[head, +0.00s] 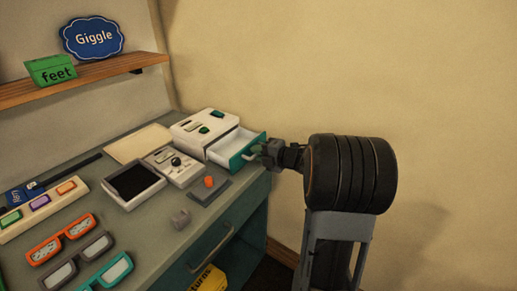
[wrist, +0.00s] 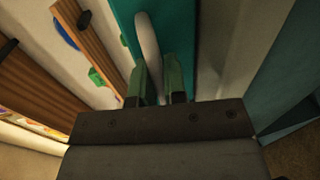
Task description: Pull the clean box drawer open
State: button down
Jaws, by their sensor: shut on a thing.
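The clean box (head: 190,122) is a white unit at the back right of the grey-green desk. Its drawer (head: 232,141) stands out to the right, with its pale, empty-looking inside showing and a teal front. My gripper (head: 262,153) is at the pale handle (head: 251,155) on that front. In the wrist view the two green fingers of my gripper (wrist: 160,77) are shut on the pale handle (wrist: 148,35), with the teal drawer front (wrist: 178,22) close beyond. The fingers hide part of the handle.
A control panel with a black knob (head: 176,162), a dark tray (head: 133,184) and an orange-knobbed pad (head: 209,182) lie near the drawer. A bare wall rises behind my arm.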

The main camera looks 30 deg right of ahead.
jog(key=c, duration=1.2)
grip_release()
jog(key=shift+o, duration=0.2)
jog(key=v, duration=1.3)
jog(key=shift+s, duration=0.3)
jog(key=shift+d+r+p, duration=0.1)
jog(key=shift+d+p, duration=0.05)
jog(key=shift+p, duration=0.15)
jog(key=w+a+r+m+h+p, duration=0.3)
jog(key=w+r+m+h+p, duration=0.3)
jog(key=r+m+h, duration=0.7)
jog(key=s+a+f+m+g+y+p, duration=0.2)
jog(key=s+a+m+g, duration=0.3)
jog(key=s+a, duration=0.3)
jog(key=s+a+f+m+g+y+p, duration=0.3)
jog(key=s+a+f+m+g, duration=0.1)
jog(key=s+a, duration=0.4)
jog(key=shift+f+m+g+y, duration=0.25)
jog(key=shift+m+g, duration=0.25)
jog(key=shift+m, duration=0.3)
